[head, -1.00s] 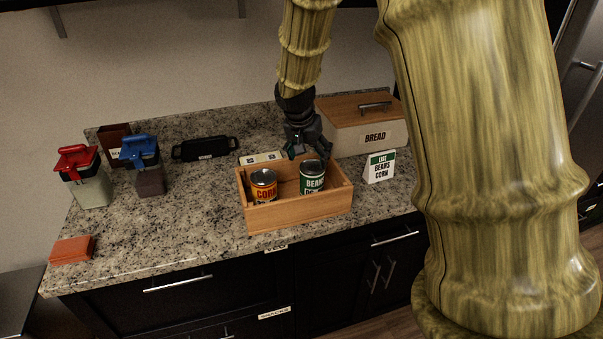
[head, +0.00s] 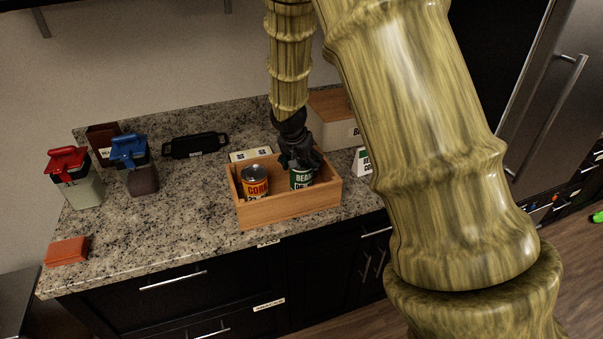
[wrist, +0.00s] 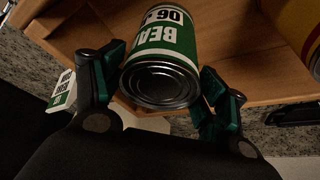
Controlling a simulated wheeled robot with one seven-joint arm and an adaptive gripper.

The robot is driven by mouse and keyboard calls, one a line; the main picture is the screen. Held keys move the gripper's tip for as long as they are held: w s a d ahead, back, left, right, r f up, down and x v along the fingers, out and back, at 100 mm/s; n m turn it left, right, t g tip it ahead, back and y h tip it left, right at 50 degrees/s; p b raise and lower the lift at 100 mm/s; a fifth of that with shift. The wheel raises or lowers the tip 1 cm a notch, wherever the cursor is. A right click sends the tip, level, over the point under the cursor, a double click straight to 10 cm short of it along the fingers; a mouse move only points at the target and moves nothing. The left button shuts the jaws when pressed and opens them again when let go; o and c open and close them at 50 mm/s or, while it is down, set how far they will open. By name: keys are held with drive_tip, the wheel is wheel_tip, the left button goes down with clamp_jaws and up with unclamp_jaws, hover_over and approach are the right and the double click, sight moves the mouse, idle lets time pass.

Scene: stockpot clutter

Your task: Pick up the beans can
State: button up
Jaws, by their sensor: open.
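The beans can (head: 301,179), green and white with a silver lid, stands upright in the right part of a wooden box (head: 292,212). My gripper (head: 301,161) is directly above it and hides its top in the head view. In the wrist view the beans can (wrist: 166,62) lies between the two open fingers of my gripper (wrist: 165,92). One finger is on each side of the can near its lid. I cannot tell whether either finger touches it.
A corn can (head: 255,182) stands left of the beans can in the same box. A bread box (head: 338,133) and a small list sign (head: 363,162) are at the right. Two lidded containers (head: 75,180) (head: 138,172) stand at the left. The counter's front left is mostly clear.

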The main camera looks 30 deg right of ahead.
drive_tip(key=shift+p+x, duration=0.45)
drive_tip(key=shift+x, duration=1.1)
drive_tip(key=shift+s, duration=0.1)
drive_tip(key=c, duration=1)
drive_tip(key=shift+c, duration=0.5)
drive_tip(key=shift+r, duration=0.15)
